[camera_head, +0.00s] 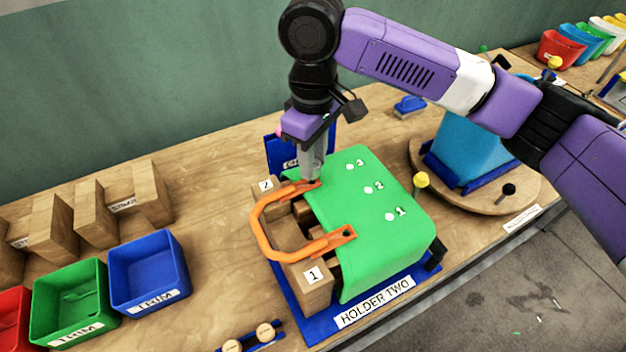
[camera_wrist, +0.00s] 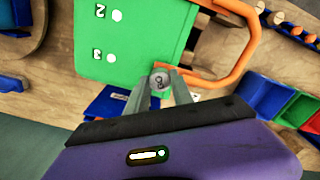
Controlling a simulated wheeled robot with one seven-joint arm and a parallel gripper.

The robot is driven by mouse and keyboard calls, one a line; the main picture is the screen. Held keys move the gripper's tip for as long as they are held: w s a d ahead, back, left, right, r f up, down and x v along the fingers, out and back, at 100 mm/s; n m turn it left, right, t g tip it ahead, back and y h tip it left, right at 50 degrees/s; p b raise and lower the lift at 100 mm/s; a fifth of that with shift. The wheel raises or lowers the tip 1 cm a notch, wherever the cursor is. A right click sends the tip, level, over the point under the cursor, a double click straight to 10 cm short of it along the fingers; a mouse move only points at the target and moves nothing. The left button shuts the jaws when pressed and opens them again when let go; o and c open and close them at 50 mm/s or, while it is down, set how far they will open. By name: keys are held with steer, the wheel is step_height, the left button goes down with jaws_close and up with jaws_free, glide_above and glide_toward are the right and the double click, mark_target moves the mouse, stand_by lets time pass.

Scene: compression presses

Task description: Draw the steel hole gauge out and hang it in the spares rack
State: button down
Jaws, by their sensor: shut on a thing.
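A small round grey metal end with dark marking (camera_wrist: 160,80), which looks like the steel hole gauge, sits between my gripper's fingertips (camera_wrist: 161,88) in the wrist view. My gripper (camera_head: 314,178) points down at the far left edge of the green block (camera_head: 370,235) labelled HOLDER TWO, beside the far end of the orange handle (camera_head: 262,222). It is shut on the grey piece. The fingers hide this piece in the head view, and I cannot tell how deep it sits. I cannot identify the spares rack for sure.
Wooden slotted stands (camera_head: 95,212) with hard-to-read labels stand at the left, behind red, green (camera_head: 70,310) and blue (camera_head: 150,272) bins. A yellow-topped peg (camera_head: 421,180) stands near the block's right side. A blue object on a round wooden base (camera_head: 470,150) stands further right.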

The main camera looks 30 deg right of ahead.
steer(key=shift+r, duration=0.1)
steer(key=shift+r+p, duration=1.95)
steer(key=shift+p, duration=0.1)
